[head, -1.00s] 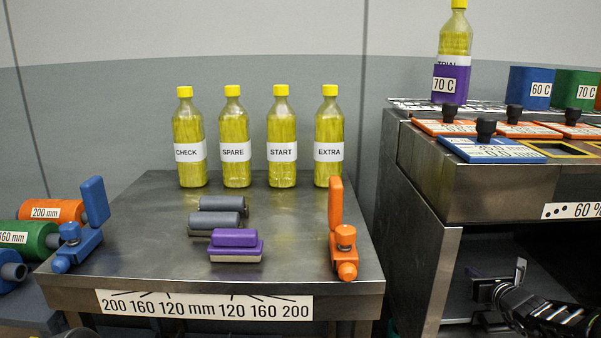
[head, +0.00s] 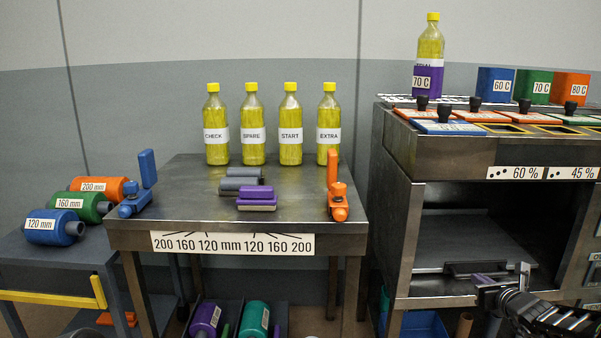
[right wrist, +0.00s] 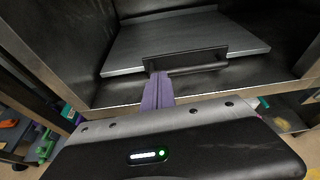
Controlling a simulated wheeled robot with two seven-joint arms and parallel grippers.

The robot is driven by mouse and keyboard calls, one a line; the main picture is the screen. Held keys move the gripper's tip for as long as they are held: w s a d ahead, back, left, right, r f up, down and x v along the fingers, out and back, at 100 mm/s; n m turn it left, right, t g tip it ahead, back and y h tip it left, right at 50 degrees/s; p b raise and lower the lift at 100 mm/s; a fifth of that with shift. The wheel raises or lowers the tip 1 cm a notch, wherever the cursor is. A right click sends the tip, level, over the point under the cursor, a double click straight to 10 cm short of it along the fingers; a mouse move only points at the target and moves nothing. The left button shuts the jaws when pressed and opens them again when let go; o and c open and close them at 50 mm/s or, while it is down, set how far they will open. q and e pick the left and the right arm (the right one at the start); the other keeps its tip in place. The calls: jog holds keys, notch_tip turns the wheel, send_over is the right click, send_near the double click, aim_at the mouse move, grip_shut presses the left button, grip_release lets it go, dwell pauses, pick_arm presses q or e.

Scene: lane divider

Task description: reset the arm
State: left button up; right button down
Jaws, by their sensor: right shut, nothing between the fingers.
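My right gripper (head: 482,279) is at the lower right of the head view, in front of the open bay of the metal cabinet (head: 402,245). In the right wrist view its purple fingers (right wrist: 158,92) are together and empty. Their tips overlap the near end of the dark handle (right wrist: 185,62) of a flat tray (right wrist: 190,38) in the bay; I cannot tell whether they touch it. The handle also shows in the head view (head: 490,267). My left gripper is not in view.
A metal table (head: 190,215) holds several yellow bottles, grey and purple blocks, and blue and orange stops. The cabinet top holds a TRIAL bottle (head: 430,50), colored boxes and knobbed lids. A side stand (head: 30,265) with labeled rollers is at left.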

jog(key=s+a+f+n+g, duration=0.3)
jog(key=s+a+f+n, duration=0.25)
jog(key=f, duration=0.35)
jog(key=s+a+f+n+g, duration=0.35)
jog(key=s+f+n, duration=0.25)
jog(key=f, duration=0.4)
jog(key=s+a+f+n+g, duration=0.2)
jog(key=s+a+f+n, duration=0.35)
jog(key=f, duration=0.35)
jog(key=s+a+f+n+g+y, duration=0.2)
jog(key=s+a+f+n, duration=0.2)
jog(key=s+a+n, duration=0.6)
jog(key=s+a+f+n+g+y, duration=0.2)
jog(key=s+a+f+n, duration=0.35)
jog(key=s+a, duration=0.75)
pick_arm(q)
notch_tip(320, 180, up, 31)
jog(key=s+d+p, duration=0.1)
jog(key=p, duration=2.9)
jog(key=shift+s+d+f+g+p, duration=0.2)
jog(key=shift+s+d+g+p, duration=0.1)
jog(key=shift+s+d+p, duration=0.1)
pick_arm(e)
jog(key=s+a+r+n, duration=0.1)
jog(key=s+r, duration=0.2)
jog(key=r, duration=2.8)
jog(key=shift+s+a+r+g, duration=0.2)
jog(key=shift+r+g, duration=0.1)
jog(key=shift+g, duration=0.15)
